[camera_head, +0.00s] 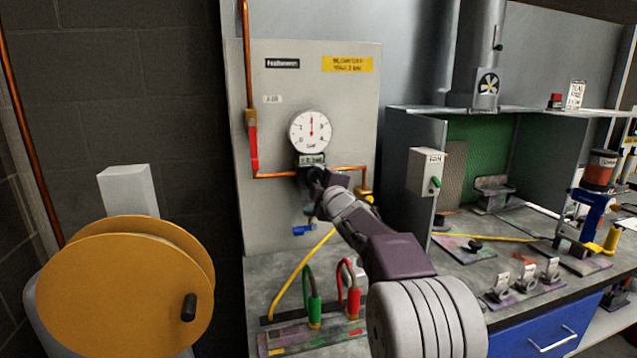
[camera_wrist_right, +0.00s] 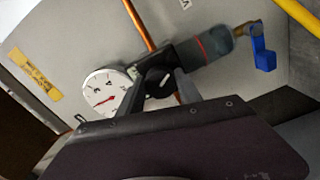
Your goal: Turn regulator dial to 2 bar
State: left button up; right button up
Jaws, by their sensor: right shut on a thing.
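The round white pressure gauge (camera_head: 310,131) is on the grey panel, its red needle pointing about straight up. Its numbers are too small to read surely. Below it is the dark regulator body (camera_head: 311,160). My right gripper (camera_head: 314,180) is at the regulator, just under the gauge, and hides the dial in the head view. In the right wrist view the black regulator dial (camera_wrist_right: 158,80), with a pale mark, sits between the fingers of my right gripper (camera_wrist_right: 160,88), which is shut on it. The gauge (camera_wrist_right: 103,92) shows beside the left finger. My left gripper is out of view.
A copper pipe (camera_head: 249,70) with a red-handled valve (camera_head: 253,140) runs left of the regulator. A blue handle (camera_head: 303,230) hangs below. A yellow reel (camera_head: 115,290) is at left.

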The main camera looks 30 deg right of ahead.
jog(key=o, duration=1.4)
jog(key=shift+c, duration=0.2)
jog(key=shift+s+a, duration=0.1)
jog(key=shift+s, duration=0.3)
jog(key=v, duration=0.8)
jog(key=shift+s, duration=0.1)
